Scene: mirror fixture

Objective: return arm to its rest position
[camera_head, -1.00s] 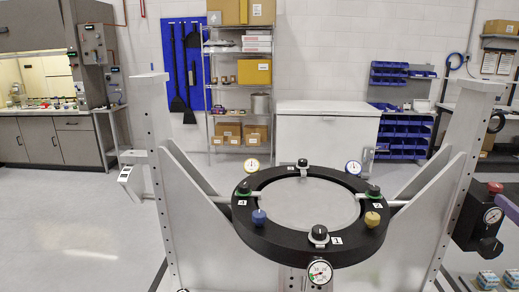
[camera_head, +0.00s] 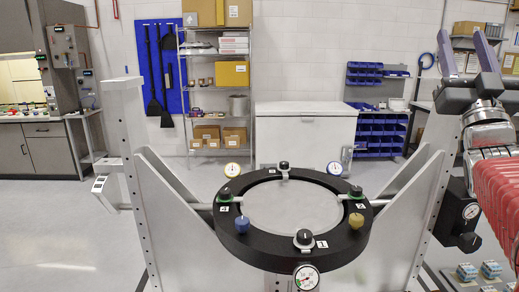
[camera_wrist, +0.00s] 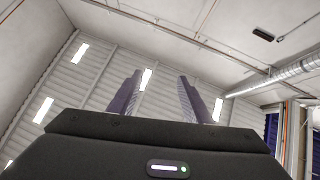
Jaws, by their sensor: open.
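My gripper (camera_head: 462,40) is raised at the right of the head view, fingers pointing up. Its two purple-grey fingers are apart, with nothing between them. My arm, in a red ribbed cover, runs down the right edge below it. In the wrist view my gripper (camera_wrist: 160,80) also shows open and empty, against the ceiling and a ribbed wall. The mirror fixture (camera_head: 243,246), a black ring with knobs and dials around a pale round disc, stands in the centre between white uprights. My gripper is apart from it, to its upper right.
Behind are a white chest (camera_head: 305,135), shelving (camera_head: 216,100) and blue bins (camera_head: 378,130). Open floor (camera_head: 60,230) lies at the left.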

